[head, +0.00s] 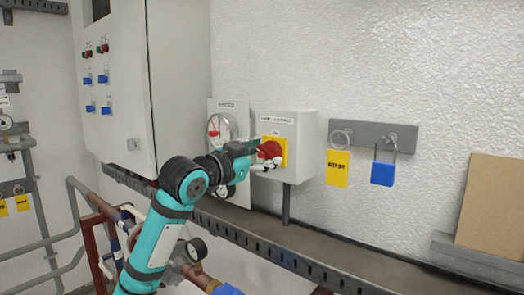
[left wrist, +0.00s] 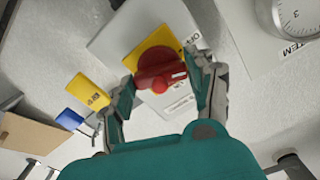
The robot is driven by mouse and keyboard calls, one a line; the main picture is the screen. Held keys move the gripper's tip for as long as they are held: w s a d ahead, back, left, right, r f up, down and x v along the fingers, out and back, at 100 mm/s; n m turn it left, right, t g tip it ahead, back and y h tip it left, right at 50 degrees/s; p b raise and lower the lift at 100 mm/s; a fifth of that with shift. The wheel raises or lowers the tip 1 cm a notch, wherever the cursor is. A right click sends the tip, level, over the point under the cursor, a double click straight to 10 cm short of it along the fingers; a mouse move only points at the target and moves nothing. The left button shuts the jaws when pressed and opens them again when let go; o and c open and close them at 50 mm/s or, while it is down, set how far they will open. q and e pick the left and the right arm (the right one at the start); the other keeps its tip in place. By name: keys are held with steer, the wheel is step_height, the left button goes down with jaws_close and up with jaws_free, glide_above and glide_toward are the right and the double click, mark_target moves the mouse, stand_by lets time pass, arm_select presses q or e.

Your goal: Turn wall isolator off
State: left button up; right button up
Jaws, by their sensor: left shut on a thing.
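The wall isolator is a light grey box (head: 303,150) on the wall, with a yellow plate (head: 284,146) and a red rotary knob (head: 270,149) on its front. In the left wrist view the red knob (left wrist: 160,70) sits on the yellow plate, with a small white mark on its handle and an OFF label near the plate's edge. My left gripper (head: 266,157) is at the knob, its fingers shut on the knob from both sides; the fingers also show in the left wrist view (left wrist: 164,80). Part of the knob is hidden by the fingers in the head view. My right gripper is not seen.
A panel with a round dial (head: 217,128) stands just left of the isolator. To the right, a rack (head: 374,134) holds a yellow tag (head: 338,169) and a blue padlock (head: 383,173). A control cabinet (head: 125,85) is at left, and a ledge (head: 330,250) runs below.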

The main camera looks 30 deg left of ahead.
arm_select(q)
steer(key=n+p, duration=0.1)
steer(key=n, duration=0.3)
steer(key=shift+f, duration=0.15)
steer(key=shift+n, duration=0.3)
stand_by(0.3)
steer(key=o, duration=1.2)
steer(key=shift+p, duration=0.3)
steer(key=s, duration=0.8)
steer(key=s+a, duration=0.1)
steer(key=s, duration=0.3)
